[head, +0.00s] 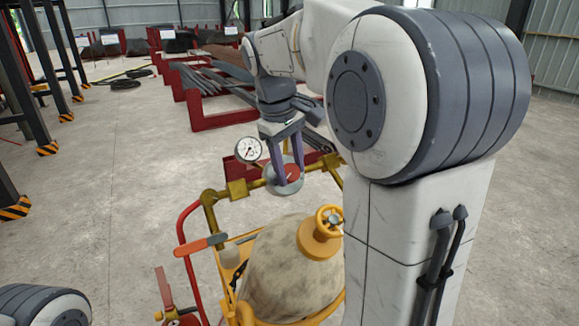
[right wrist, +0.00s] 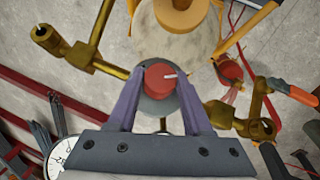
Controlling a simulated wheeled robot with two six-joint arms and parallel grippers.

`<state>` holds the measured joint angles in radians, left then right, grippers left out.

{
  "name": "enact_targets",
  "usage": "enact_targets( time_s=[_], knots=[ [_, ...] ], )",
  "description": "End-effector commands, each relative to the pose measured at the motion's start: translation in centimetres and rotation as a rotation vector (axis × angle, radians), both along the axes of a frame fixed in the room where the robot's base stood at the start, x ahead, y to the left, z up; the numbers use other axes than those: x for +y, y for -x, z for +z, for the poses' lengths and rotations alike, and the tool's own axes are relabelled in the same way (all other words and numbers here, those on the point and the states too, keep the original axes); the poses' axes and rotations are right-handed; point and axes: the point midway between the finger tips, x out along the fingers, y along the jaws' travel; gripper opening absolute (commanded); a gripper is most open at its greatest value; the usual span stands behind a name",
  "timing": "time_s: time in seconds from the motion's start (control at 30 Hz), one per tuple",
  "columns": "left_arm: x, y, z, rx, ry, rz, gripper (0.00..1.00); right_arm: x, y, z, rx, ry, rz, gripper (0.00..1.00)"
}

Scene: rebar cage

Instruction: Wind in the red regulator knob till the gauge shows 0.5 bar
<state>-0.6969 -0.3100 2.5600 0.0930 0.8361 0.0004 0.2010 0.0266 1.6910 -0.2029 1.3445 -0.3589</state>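The red regulator knob (head: 291,173) sits on a round grey regulator body above the yellow cylinder trolley. My left gripper is out of view.
A dusty cylinder with a yellow valve wheel (head: 330,220) stands just in front of the regulator. Brass pipework (head: 237,189) and an orange-handled lever (head: 201,244) are on its left. Red racks with rebar (head: 212,85) stand behind.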

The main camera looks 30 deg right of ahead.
Motion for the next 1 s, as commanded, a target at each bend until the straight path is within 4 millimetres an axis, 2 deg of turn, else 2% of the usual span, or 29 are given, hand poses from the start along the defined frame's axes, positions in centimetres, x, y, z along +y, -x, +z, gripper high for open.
enact_targets(
  time_s=[0.03,0.1,0.37,0.57,1.0],
  knots=[
    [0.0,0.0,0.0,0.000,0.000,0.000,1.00,0.0,0.0,0.0,0.000,0.000,0.000,0.23],
    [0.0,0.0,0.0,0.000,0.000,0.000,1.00,0.0,0.0,0.0,0.000,0.000,0.000,0.00],
    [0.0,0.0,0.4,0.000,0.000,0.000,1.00,0.0,0.0,0.1,0.000,-0.016,-0.014,0.00],
    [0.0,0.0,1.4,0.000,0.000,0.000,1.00,-0.2,0.0,0.4,-0.004,-0.082,-0.070,0.00],
    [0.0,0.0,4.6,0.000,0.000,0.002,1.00,-0.7,0.1,0.4,-0.021,-0.376,-0.319,0.00]
  ],
)
